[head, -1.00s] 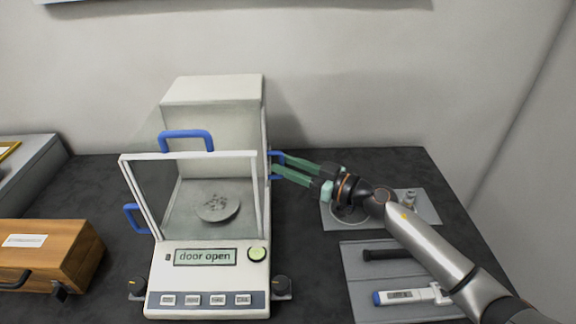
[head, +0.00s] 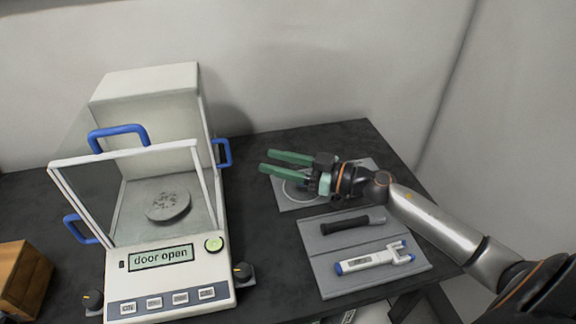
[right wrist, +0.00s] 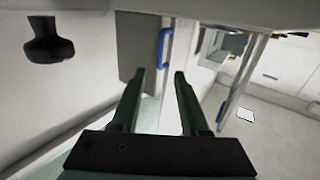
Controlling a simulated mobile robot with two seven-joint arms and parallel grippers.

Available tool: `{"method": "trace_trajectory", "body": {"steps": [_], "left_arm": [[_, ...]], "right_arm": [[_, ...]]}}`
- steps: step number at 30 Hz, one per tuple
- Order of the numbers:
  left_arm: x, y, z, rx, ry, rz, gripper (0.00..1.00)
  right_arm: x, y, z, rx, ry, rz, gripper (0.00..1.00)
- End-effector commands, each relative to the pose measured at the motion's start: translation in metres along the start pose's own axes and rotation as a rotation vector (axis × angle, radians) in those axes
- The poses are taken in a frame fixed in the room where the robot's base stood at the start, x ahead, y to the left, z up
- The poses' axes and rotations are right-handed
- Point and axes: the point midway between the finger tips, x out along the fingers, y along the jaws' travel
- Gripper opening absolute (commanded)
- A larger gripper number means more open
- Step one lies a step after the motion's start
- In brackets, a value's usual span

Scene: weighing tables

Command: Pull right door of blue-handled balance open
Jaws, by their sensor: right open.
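The blue-handled balance (head: 170,260) stands at the left of the head view, with a round pan (head: 168,205) inside. A blue handle also shows in the right wrist view (right wrist: 162,48), beyond my fingertips. My right gripper (head: 276,163) is open and empty, to the right of the right handle and apart from it. My left gripper is not in view.
Another grey plate (head: 290,203) lies under my right gripper. A wooden box (head: 22,280) is at far left. Dark tabletop between balance and mats is clear.

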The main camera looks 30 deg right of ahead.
Motion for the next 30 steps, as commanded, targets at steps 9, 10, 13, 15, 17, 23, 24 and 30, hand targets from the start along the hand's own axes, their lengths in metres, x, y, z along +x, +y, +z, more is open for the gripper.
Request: {"method": "trace_trajectory", "body": {"steps": [9,10,13,15,17,23,24,30], "left_arm": [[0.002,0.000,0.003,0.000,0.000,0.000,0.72],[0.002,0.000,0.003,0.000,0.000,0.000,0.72],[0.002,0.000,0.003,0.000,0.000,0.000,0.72],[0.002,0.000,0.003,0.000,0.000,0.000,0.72],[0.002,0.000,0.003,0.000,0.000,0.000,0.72],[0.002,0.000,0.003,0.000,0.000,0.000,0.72],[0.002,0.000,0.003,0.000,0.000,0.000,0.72],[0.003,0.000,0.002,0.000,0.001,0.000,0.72]], "right_arm": [[-0.025,0.000,0.000,-0.001,-0.001,-0.001,0.45],[-0.026,0.000,0.000,-0.001,-0.001,-0.001,0.45],[-0.027,0.000,0.000,-0.001,0.000,-0.001,0.45],[-0.027,0.000,0.000,-0.001,0.000,-0.001,0.45],[-0.026,0.000,0.000,-0.001,0.000,-0.001,0.45],[-0.026,0.000,0.000,-0.001,0.000,0.000,0.45],[-0.026,0.000,0.000,-0.001,0.000,0.000,0.45],[-0.026,0.000,0.000,0.000,0.000,0.000,0.45]]}}
